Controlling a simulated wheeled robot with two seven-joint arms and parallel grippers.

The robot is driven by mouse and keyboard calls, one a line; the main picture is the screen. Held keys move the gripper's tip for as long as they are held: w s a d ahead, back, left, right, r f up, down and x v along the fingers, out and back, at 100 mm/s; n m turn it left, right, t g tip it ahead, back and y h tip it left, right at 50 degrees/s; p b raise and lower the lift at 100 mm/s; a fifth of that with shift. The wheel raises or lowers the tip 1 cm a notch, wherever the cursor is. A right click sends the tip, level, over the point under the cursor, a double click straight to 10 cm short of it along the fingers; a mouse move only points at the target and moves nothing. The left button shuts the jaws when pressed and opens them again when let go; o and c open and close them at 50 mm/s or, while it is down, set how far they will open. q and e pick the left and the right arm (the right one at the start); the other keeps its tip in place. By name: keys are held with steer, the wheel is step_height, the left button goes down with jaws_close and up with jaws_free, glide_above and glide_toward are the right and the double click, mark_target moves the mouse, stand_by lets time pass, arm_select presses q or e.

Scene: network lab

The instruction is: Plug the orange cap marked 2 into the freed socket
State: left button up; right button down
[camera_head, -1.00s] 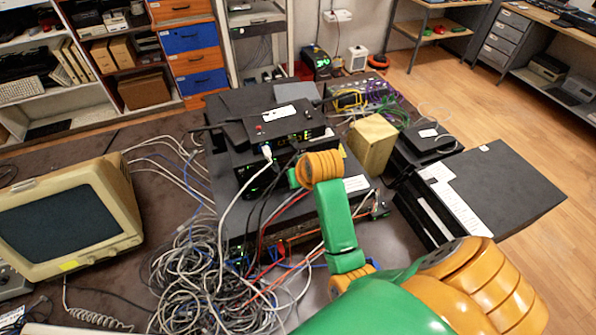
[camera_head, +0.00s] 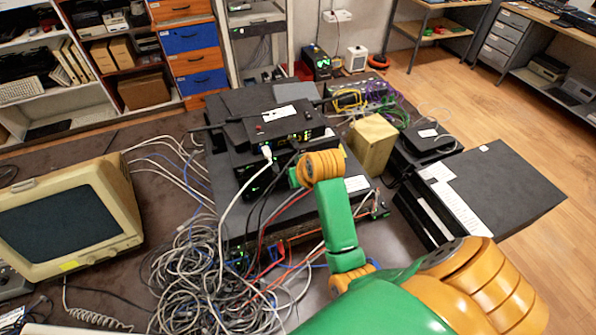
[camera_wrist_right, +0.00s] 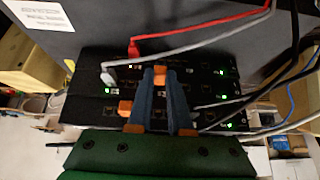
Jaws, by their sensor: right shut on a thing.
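In the right wrist view my right gripper (camera_wrist_right: 160,80) has its two blue fingers close together at the front of a stack of black network units (camera_wrist_right: 185,72). A small orange cap (camera_wrist_right: 160,71) sits between the fingertips, at the unit's face. Its mark cannot be read, and I cannot tell whether it is seated in a socket. Another orange cap (camera_wrist_right: 125,108) is left of the fingers. The fingers hide part of the sockets. In the head view my right arm reaches over the stack (camera_head: 300,215) and its gripper is hidden. My left gripper is not in view.
A red plug (camera_wrist_right: 134,48) and a white plug (camera_wrist_right: 108,75) are left of the fingers, with their cables crossing above. Black and grey cables hang close on the right. In the head view a cable tangle (camera_head: 195,285) lies left of the stack; a wooden block (camera_head: 371,145) stands right.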

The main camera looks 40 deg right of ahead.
steer(key=shift+w+d, duration=0.15)
steer(key=shift+w, duration=0.6)
stand_by(0.8)
steer(key=c, duration=0.8)
jaws_free()
steer(key=shift+o, duration=0.2)
steer(key=shift+r, duration=0.1)
steer(key=v, duration=0.7)
